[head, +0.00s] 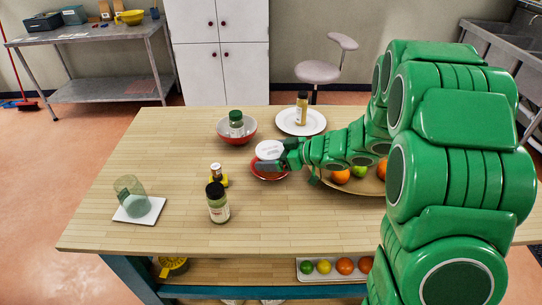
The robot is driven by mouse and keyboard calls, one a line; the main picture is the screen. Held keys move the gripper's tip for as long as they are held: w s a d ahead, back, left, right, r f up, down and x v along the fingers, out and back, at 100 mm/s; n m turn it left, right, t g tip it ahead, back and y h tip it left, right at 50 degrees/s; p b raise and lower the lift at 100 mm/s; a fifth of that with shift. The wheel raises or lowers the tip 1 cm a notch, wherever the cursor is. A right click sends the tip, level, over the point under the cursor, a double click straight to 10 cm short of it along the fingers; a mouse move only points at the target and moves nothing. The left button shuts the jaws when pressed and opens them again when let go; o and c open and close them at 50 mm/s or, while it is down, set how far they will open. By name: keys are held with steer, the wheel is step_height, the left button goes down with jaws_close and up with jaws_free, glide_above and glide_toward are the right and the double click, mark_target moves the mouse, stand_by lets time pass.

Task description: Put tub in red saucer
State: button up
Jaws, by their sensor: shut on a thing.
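The tub (269,150) is a small white round container with a pale lid, near the middle of the table. My gripper (279,162) is shut on it from the right. The red saucer (268,175) lies directly below the tub, and part of its rim is hidden by the gripper. The tub appears upright over the saucer. I cannot tell whether its base touches the saucer.
A red bowl (251,134) with a green-lidded jar (236,122) stands behind. A white plate (290,126) holds a bottle (302,109). A small bottle (216,173) and a dark-lidded jar (218,204) stand in front left. A fruit tray (372,187) sits right.

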steer(key=shift+f, duration=0.15)
steer(key=o, duration=1)
steer(key=v, duration=1.2)
